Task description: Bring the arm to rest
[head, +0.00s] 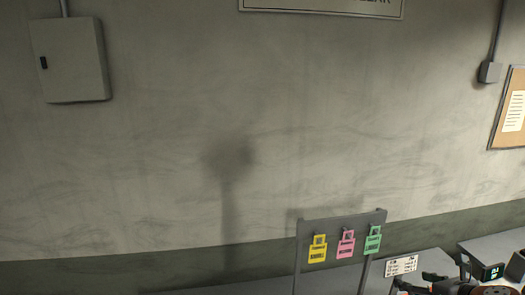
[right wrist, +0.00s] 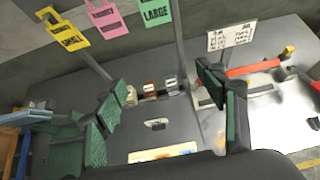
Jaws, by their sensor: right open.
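My right gripper (head: 434,279) shows at the bottom right edge of the head view, cut off by the frame. In the right wrist view its green-padded fingers (right wrist: 165,100) are spread wide apart with nothing between them. The gripper is above a grey table (right wrist: 200,55). My left gripper is in neither view.
A rack (head: 335,217) carries yellow (head: 318,249), pink (head: 346,244) and green (head: 373,240) hanging tags. A printed card (head: 401,265) stands beside it. Small containers (right wrist: 150,90) and a colourful flat item (right wrist: 163,153) are on the table. Blue and orange items lie at the left.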

